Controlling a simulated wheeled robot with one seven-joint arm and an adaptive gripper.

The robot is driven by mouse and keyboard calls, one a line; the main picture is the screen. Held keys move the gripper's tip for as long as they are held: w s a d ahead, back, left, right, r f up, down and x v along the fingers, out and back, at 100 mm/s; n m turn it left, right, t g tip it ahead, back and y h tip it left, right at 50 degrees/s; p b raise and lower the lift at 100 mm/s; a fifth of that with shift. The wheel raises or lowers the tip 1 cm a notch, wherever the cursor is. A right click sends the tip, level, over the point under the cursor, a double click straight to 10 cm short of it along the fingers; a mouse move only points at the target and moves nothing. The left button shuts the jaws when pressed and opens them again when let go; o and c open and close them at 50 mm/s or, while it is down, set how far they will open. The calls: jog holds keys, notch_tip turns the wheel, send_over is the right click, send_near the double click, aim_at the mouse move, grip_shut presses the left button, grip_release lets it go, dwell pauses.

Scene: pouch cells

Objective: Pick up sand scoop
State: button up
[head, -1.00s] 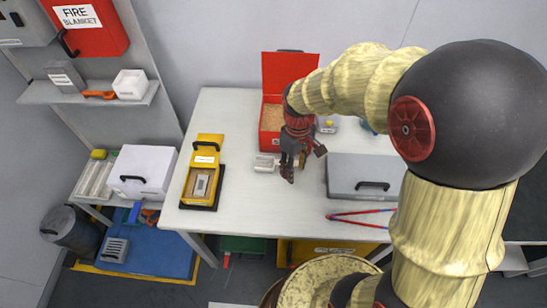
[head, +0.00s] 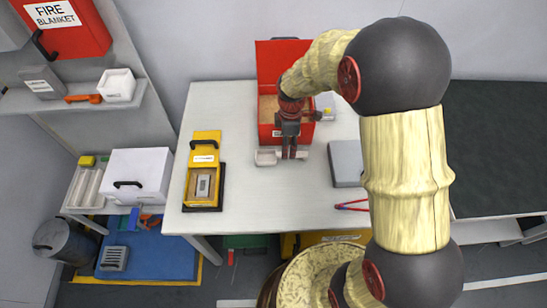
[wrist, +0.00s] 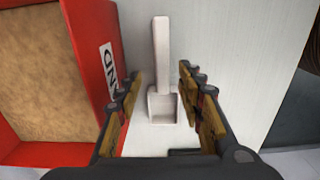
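The sand scoop is pale grey-white with a square pan and a straight handle. It lies on the white table beside the red sand box. In the wrist view the scoop (wrist: 163,106) is between my fingers, with its pan near the fingertips and its handle pointing up the picture. In the head view its pan (head: 265,157) shows just left of my gripper (head: 291,155), which partly covers the handle. My gripper points down, open, with a finger on each side of the scoop (wrist: 160,85) and a gap on both sides.
The open red sand box (head: 268,132) stands close behind my gripper, its wall near one finger. A grey case (head: 345,163) and red-handled tool (head: 352,206) lie to the right. A yellow container (head: 203,175) stands left. The table front is clear.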

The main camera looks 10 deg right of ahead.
jog(key=f+b, duration=0.1)
jog(key=f, duration=0.1)
jog(key=f+b, duration=0.1)
jog(key=f, duration=0.2)
jog(key=shift+s+d, duration=0.1)
jog(key=shift+s, duration=0.1)
jog(key=shift+c, duration=0.2)
grip_shut()
